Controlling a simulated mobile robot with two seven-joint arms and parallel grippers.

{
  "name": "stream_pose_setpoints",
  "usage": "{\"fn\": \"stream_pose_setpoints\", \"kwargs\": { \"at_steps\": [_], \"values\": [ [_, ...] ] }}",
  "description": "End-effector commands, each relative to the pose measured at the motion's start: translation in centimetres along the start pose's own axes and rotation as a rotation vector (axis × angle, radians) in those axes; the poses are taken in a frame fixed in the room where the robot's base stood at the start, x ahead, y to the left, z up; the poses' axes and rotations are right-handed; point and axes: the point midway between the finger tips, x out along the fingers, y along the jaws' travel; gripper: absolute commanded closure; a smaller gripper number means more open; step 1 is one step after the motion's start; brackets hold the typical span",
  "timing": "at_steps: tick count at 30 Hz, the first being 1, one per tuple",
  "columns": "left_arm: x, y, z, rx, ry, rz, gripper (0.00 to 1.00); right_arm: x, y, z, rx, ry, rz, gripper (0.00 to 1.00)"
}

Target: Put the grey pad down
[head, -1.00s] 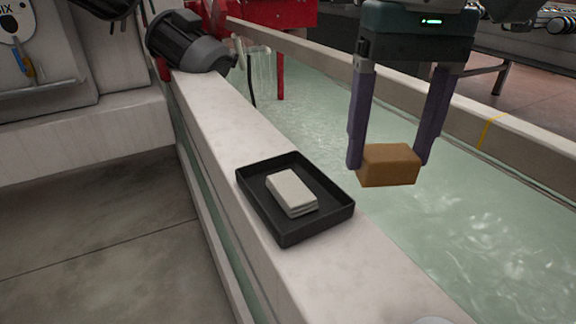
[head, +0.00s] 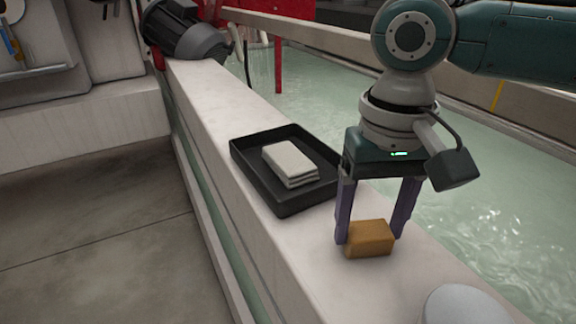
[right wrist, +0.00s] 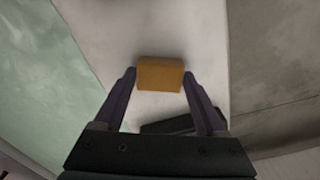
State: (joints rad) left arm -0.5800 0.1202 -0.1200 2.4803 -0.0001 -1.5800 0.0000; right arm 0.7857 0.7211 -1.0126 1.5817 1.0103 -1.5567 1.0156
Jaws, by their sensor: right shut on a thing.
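My right gripper (head: 372,242) is shut on an orange-brown block (head: 370,239), with one finger on each side of it. The block is level and over the pale ledge (head: 300,262), in front of the tray; I cannot tell whether it touches the ledge. The right wrist view also shows the block (right wrist: 160,74) between the fingertips, over the ledge. The grey pads (head: 290,163) lie stacked in a black tray (head: 283,206) on the ledge. No grey pad shows in my right gripper. My left gripper does not show.
A white round object (head: 462,306) stands on the ledge at the lower right, near the block. Greenish water (head: 470,225) lies to the right of the ledge. A grey motor (head: 185,35) sits at the ledge's far end. The ledge beyond the tray is bare.

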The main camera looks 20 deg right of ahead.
Motion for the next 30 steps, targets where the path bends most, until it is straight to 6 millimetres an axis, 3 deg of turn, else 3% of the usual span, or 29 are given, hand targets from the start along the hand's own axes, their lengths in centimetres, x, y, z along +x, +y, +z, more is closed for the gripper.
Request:
{"fn": "stream_pose_setpoints", "kwargs": {
  "at_steps": [10,11,17,26,30],
  "values": [
    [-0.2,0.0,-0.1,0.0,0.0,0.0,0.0,0.2,0.0,0.1,0.0,-0.002,0.0,0.71],
    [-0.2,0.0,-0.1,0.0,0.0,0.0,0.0,0.2,0.0,0.0,0.0,-0.001,0.0,0.24],
    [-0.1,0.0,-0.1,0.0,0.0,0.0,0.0,0.2,0.0,0.0,-0.001,-0.001,0.0,0.02],
    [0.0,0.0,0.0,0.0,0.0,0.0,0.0,0.0,0.0,0.0,-0.001,0.001,0.0,0.0],
    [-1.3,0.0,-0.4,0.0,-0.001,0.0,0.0,-2.2,0.0,0.0,-0.001,0.001,-0.001,0.0]
  ]
}}
